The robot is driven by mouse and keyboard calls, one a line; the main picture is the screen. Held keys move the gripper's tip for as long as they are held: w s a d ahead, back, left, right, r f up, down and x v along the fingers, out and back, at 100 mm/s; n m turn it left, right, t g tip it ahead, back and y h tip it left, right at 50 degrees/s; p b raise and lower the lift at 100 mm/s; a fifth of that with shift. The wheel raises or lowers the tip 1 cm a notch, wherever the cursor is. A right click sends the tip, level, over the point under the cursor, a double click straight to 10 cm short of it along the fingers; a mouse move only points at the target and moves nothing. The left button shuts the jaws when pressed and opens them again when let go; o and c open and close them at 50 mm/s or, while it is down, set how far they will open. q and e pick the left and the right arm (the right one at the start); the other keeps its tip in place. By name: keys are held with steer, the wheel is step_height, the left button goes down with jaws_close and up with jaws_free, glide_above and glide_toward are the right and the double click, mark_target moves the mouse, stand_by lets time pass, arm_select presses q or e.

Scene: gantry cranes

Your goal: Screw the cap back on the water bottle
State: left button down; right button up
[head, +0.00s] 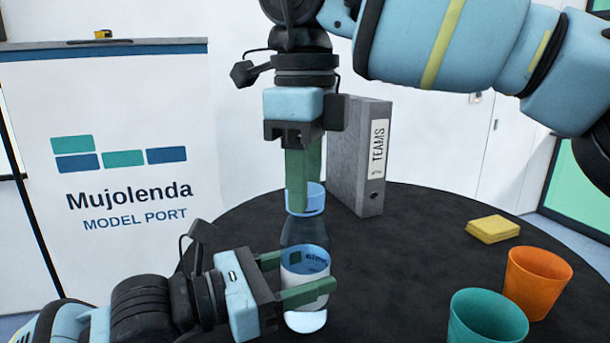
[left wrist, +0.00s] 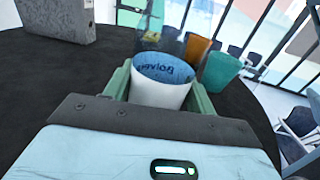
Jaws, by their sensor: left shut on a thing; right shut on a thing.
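The water bottle (head: 306,236) is clear, with a white and blue label band, and stands upright at the near left of the round table. My left gripper (head: 307,272) is shut around the bottle at its label. In the left wrist view the label band (left wrist: 160,92) sits between the green fingers. My right gripper (head: 304,200) points straight down from above, shut on the blue cap (head: 315,198). The cap is over the top of the bottle, roughly in line with it. The fingers partly hide the cap, and I cannot tell whether it touches the neck.
The dark round table (head: 420,235) holds a grey binder (head: 345,150) behind the bottle. An orange cup (head: 538,282), a teal cup (head: 486,318) and yellow notes (head: 492,229) are at the right. The table between bottle and cups is clear. A sign board (head: 120,240) stands at left.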

arm_select(q)
steer(key=shift+f, duration=0.1)
arm_select(e)
steer(key=m, duration=1.3)
steer(key=shift+m, duration=0.3)
steer(key=o, duration=1.2)
steer(key=shift+r, duration=3.7)
arm_select(q)
steer(key=shift+c, duration=2.1)
jaws_free()
